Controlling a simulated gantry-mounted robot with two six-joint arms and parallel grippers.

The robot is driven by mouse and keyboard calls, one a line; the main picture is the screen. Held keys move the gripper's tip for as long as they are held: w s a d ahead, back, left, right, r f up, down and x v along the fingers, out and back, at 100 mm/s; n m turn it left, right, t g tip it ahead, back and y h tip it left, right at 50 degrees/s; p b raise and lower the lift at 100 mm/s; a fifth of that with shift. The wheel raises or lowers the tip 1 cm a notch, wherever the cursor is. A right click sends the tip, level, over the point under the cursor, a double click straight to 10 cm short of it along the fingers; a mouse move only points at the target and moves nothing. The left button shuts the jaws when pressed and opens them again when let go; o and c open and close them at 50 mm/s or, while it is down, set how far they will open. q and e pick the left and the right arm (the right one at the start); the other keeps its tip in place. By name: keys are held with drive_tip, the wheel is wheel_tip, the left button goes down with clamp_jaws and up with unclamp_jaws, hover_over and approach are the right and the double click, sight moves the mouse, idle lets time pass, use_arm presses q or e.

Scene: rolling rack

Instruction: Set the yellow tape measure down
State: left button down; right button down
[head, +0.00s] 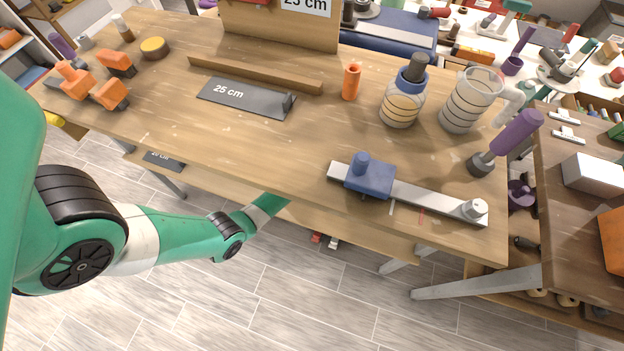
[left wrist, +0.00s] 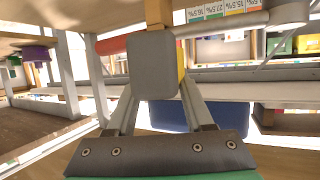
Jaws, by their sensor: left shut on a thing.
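The tape measure (left wrist: 152,66) shows in the left wrist view as a rounded grey block with a strip of yellow along its right side. My left gripper (left wrist: 157,88) is shut on it, with one finger on each side. In the head view my left arm reaches in from the left, and its end passes under the front edge of the workbench (head: 240,130). The gripper and tape measure are hidden there beneath the top. My right gripper is in neither view.
On the bench top stand an orange cylinder (head: 351,82), a blue-topped jar (head: 400,105), a clear jug (head: 465,105) and a blue slider on a metal bar (head: 425,197). A grey 25 cm plate (head: 245,97) lies further left. In the wrist view, a blue bin (left wrist: 190,116) is behind the fingers.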

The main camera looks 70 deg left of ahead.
use_arm(q)
drive_tip(key=s+d+f+b, duration=0.2)
drive_tip(key=s+d+f, duration=0.4)
drive_tip(key=d, duration=0.1)
drive_tip(key=shift+s+f, duration=0.35)
drive_tip(key=shift+f, duration=0.05)
drive_tip(key=shift+s+d+f, duration=0.1)
drive_tip(key=shift+s+d, duration=0.05)
drive_tip(key=f+b, duration=0.1)
drive_tip(key=d+f+b, duration=0.1)
drive_tip(key=f, duration=0.1)
drive_tip(key=s+f+b, duration=0.1)
drive_tip(key=f+b, duration=0.1)
drive_tip(key=shift+s+d, duration=0.1)
drive_tip(key=shift+d, duration=0.05)
drive_tip(key=shift+f, duration=0.15)
drive_tip(key=shift+r, duration=0.2)
drive_tip(key=c, duration=0.7)
unclamp_jaws()
drive_tip(key=shift+f, duration=0.15)
drive_tip(key=o, duration=0.4)
